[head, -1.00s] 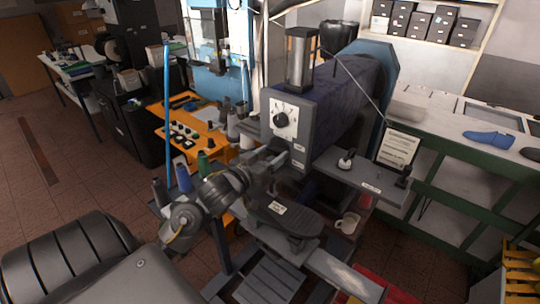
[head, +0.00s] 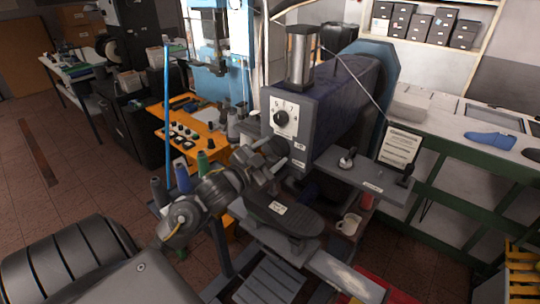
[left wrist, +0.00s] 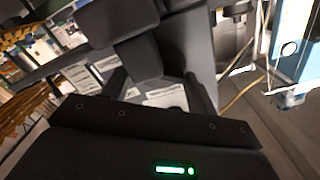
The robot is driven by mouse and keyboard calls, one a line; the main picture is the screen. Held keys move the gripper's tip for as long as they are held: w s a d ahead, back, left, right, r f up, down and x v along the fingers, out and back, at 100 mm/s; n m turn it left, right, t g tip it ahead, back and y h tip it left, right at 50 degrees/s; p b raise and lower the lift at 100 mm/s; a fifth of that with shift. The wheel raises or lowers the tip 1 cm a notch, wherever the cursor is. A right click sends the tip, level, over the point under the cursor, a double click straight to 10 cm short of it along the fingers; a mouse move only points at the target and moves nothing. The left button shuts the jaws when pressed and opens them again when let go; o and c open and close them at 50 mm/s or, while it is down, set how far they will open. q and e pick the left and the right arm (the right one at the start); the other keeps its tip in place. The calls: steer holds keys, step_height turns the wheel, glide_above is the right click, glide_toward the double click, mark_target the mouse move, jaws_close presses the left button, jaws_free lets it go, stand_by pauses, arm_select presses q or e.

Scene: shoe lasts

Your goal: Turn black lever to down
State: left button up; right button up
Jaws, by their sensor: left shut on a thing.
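A grey machine (head: 308,120) with a black dial (head: 282,119) on a white numbered plate stands in the middle of the head view. My left gripper (head: 277,168) is at the machine's front face, below the dial. It is shut on a dark part, which I take to be the black lever. In the head view the gripper hides most of that part, so its exact angle is unclear. In the left wrist view a dark bar (left wrist: 143,55) shows between the fingers (left wrist: 158,92). My right gripper is not in view.
A black sole-shaped pad (head: 284,216) lies just below the gripper. A side shelf with black-knobbed controls (head: 346,159) and a notice (head: 400,147) sticks out to the right. An orange bench (head: 190,125) is behind left.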

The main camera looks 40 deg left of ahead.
arm_select(q)
steer(key=shift+m, duration=0.3)
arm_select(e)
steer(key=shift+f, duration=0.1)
arm_select(q)
steer(key=o, duration=1)
steer(key=shift+w+f, duration=0.1)
steer(key=shift+w, duration=0.15)
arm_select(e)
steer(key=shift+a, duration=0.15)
arm_select(q)
steer(key=shift+s, duration=0.2)
